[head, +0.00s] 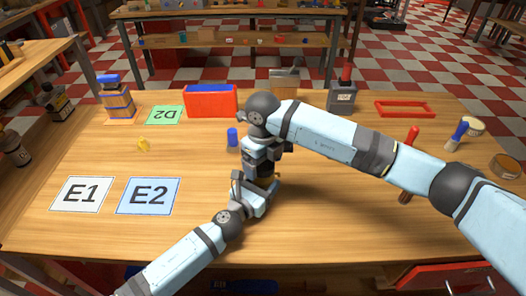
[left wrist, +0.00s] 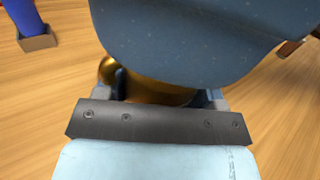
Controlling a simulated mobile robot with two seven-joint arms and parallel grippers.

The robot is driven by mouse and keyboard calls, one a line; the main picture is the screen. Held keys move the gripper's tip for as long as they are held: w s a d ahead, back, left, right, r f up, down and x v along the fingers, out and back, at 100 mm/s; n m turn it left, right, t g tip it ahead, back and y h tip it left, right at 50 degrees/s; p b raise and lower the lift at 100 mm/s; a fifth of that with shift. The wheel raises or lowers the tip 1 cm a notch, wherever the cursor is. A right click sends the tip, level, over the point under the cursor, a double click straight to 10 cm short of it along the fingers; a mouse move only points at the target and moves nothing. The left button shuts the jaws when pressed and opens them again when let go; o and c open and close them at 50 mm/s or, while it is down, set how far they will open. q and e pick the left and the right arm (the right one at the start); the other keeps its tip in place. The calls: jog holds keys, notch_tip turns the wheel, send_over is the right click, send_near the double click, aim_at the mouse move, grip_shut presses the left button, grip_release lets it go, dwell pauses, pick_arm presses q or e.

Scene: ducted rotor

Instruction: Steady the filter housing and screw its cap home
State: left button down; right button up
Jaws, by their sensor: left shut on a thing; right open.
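The filter housing (left wrist: 150,92) shows as a golden, rounded body in the left wrist view, between the fingers of my left gripper. In the head view only a small dark and golden part of it (head: 265,171) shows between the two grippers. My left gripper (head: 259,187) is shut on the housing, low over the table in the middle. My right gripper (head: 264,157) is open and sits directly above the housing, pointing down. The right hand hides the housing's top in both views. I cannot make out the cap or whether the right fingers touch it.
Cards E1 (head: 82,194) and E2 (head: 149,195) lie at left. A red-and-blue box (head: 211,101) and a grey block with a red handle (head: 343,95) stand at the back. A red-handled tool (head: 412,136) lies under my right arm.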

jog(key=shift+f, duration=0.25)
jog(key=c, duration=0.9)
jog(key=o, duration=1)
jog(key=shift+o, duration=0.2)
jog(key=shift+r, duration=0.15)
notch_tip(320, 180, up, 12)
